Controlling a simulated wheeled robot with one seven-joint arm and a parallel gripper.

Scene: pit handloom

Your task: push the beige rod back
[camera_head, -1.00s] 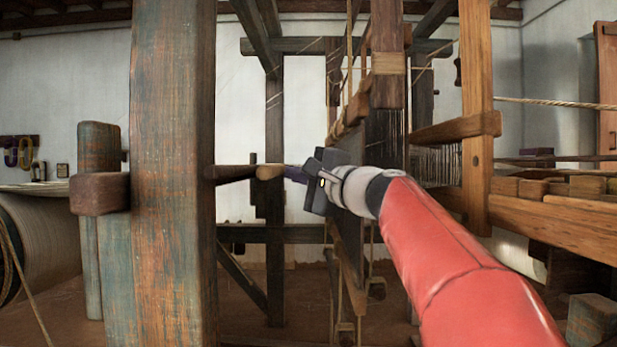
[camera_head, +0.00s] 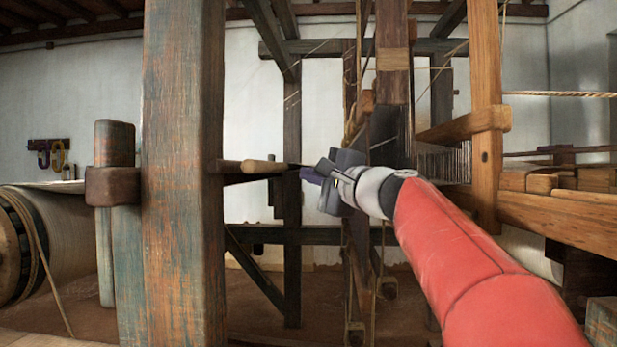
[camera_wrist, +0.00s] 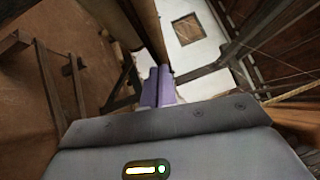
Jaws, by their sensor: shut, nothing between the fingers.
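The beige rod (camera_head: 262,167) lies roughly level in the head view, just right of the thick weathered post and beside a darker wooden bar. In the wrist view, the two purple fingers (camera_wrist: 158,86) are side by side. Long wooden pieces run up from near their tips, and I cannot tell which of them is the rod.
The thick post (camera_head: 182,180) stands left of the rod. A large cloth roll (camera_head: 75,235) is at far left. Dark loom uprights (camera_head: 292,235) stand behind the rod, and a pale wooden frame (camera_head: 487,120) stands to the right of my arm.

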